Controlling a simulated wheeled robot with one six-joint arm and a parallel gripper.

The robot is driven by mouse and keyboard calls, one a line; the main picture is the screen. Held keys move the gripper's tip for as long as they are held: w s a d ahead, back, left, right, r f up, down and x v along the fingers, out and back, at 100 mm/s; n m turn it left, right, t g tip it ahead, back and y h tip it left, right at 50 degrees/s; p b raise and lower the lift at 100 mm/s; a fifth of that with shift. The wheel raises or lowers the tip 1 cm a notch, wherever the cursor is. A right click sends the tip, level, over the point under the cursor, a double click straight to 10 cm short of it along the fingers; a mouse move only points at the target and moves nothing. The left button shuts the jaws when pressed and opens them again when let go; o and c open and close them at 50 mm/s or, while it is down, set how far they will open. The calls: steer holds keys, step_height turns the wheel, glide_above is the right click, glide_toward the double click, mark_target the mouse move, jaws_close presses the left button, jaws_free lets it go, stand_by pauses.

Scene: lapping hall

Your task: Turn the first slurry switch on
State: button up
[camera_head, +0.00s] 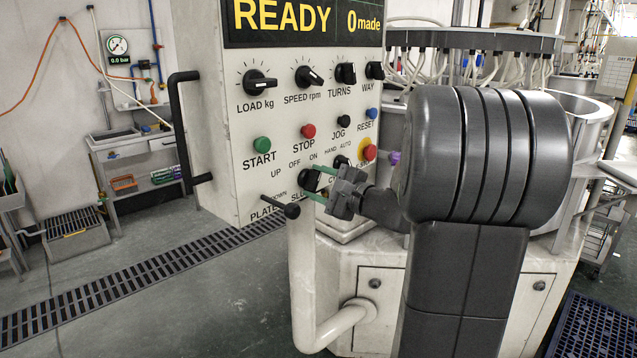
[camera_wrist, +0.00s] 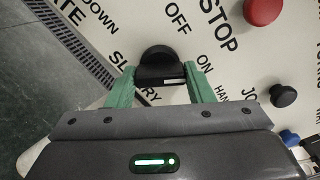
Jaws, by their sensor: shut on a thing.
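The control panel (camera_head: 225,120) carries the black slurry switch (camera_head: 311,180), with the OFF and ON labels above it and a partly covered SLURRY label below. In the wrist view the switch (camera_wrist: 160,62) is a round black knob with a raised grip bar and a white mark near the bar's right end. My gripper (camera_head: 318,184) has its green fingers on both sides of the bar, shut on it; the fingers also show in the wrist view (camera_wrist: 158,82). I cannot tell surely which label the mark points to.
A black lever (camera_head: 280,206) juts out at the panel's lower left, close to my gripper. The red emergency stop (camera_head: 369,152) is to the right, and green START (camera_head: 262,144) and red STOP (camera_head: 308,131) buttons are above. A white pipe (camera_head: 304,285) stands below.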

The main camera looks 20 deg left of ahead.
stand_by(0.3)
steer(key=o, duration=1)
steer(key=shift+c, duration=0.2)
steer(key=b+v, duration=0.1)
steer(key=v, duration=1.2)
steer(key=shift+d+b, duration=0.4)
steer(key=shift+a, duration=0.1)
steer(key=p+x, duration=0.1)
steer(key=x, duration=1.2)
steer(key=shift+a+p, duration=0.35)
steer(key=shift+p, duration=0.05)
